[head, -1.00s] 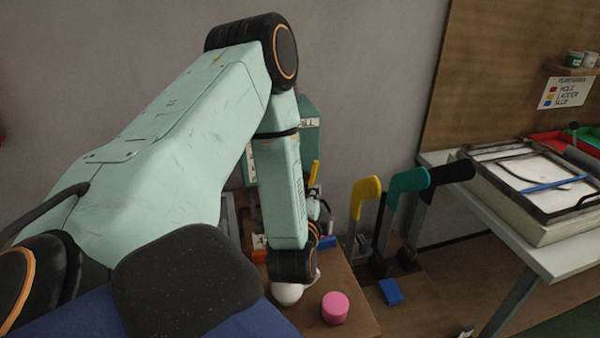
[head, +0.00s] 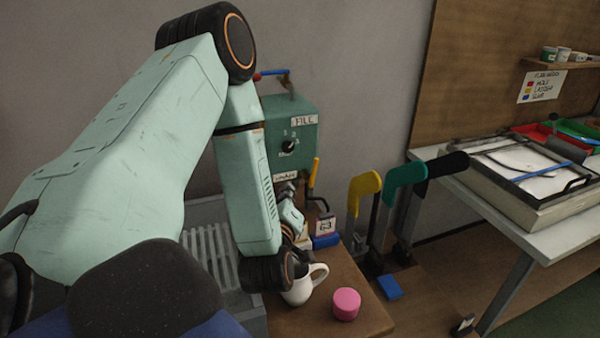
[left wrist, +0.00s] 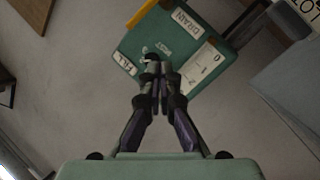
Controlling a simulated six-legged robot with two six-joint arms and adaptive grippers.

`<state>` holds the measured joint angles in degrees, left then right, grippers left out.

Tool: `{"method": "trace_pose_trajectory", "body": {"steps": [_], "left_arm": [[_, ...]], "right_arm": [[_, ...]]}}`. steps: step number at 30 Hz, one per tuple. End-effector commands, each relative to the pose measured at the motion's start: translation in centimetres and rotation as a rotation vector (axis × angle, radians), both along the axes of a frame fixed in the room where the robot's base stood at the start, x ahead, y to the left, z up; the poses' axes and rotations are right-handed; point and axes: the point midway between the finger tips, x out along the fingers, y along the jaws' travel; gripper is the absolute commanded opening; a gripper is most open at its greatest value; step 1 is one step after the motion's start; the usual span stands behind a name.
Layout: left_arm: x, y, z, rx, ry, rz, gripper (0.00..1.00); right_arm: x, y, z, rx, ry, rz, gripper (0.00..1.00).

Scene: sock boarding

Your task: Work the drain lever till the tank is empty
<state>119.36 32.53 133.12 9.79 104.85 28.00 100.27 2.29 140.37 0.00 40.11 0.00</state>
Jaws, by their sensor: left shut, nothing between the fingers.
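The green tank box (head: 303,118) stands against the wall, with a FILL label, a small dial and a DRAIN label partly hidden by my arm. A yellow lever (head: 315,171) rises at its right side; a yellow bar also shows beside the DRAIN label in the left wrist view (left wrist: 142,13). I cannot tell any contact. My right gripper is out of view.
A white mug (head: 300,291) and a pink round piece (head: 346,304) are on the wooden top (head: 375,319). A grey slatted tray (head: 207,246) lies left of my forearm. Yellow, teal and black handles (head: 405,173) stand to the right, before a white table (head: 560,262).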

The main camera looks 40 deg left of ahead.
Motion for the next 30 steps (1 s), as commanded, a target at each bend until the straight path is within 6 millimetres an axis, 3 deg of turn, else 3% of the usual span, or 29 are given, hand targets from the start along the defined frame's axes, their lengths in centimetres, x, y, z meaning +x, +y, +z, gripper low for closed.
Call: {"method": "trace_pose_trajectory", "body": {"steps": [6, 12, 20, 30], "left_arm": [[-0.2, -0.2, 0.2, -0.336, -0.269, 0.036, 0.0], [-0.2, -0.2, 0.4, -0.519, -0.417, 0.053, 0.0], [1.0, 0.9, 0.4, -0.558, -0.45, 0.058, 0.0], [5.8, 4.9, 0.0, -0.554, -0.448, 0.057, 0.0]], "right_arm": [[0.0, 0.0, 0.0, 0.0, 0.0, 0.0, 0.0], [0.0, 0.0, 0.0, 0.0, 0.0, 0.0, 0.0], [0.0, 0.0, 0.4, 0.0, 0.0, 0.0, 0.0], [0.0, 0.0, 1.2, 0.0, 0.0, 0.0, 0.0]]}}
